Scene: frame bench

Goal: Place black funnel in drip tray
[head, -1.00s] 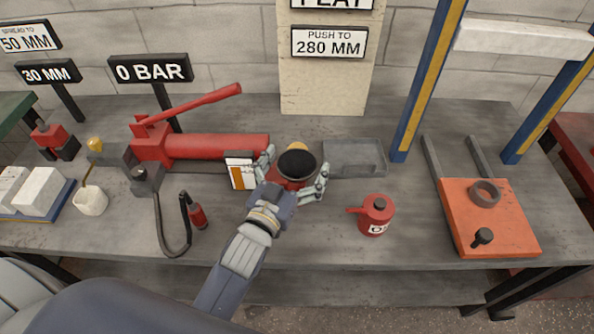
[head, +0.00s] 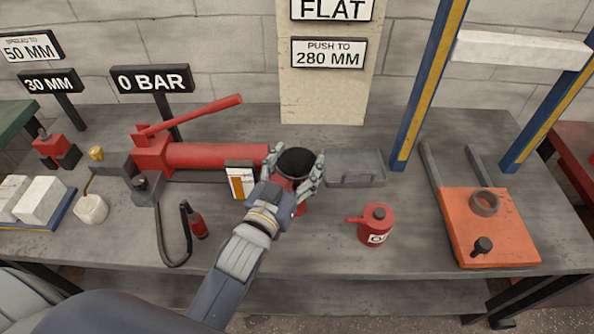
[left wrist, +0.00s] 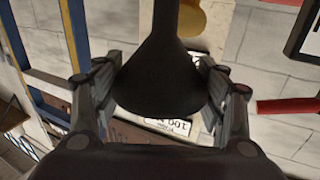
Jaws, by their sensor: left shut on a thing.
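The black funnel (head: 297,161) is between the fingers of my left gripper (head: 296,168), which is shut on it. In the left wrist view the funnel (left wrist: 165,75) fills the middle, its wide end toward the camera, with a finger on each side. The grey drip tray (head: 355,170) lies on the bench just right of the gripper, and its visible floor looks empty. Part of a red object (head: 300,188) shows under the funnel; the hand hides most of it. I cannot tell whether the funnel touches it. My right gripper is not in view.
A red hydraulic pump (head: 215,155) with a long handle is on the left. A red oil can (head: 376,225) stands at the front right of the tray. A blue-yellow post (head: 425,95) rises beside the tray. An orange plate (head: 490,228) lies further right.

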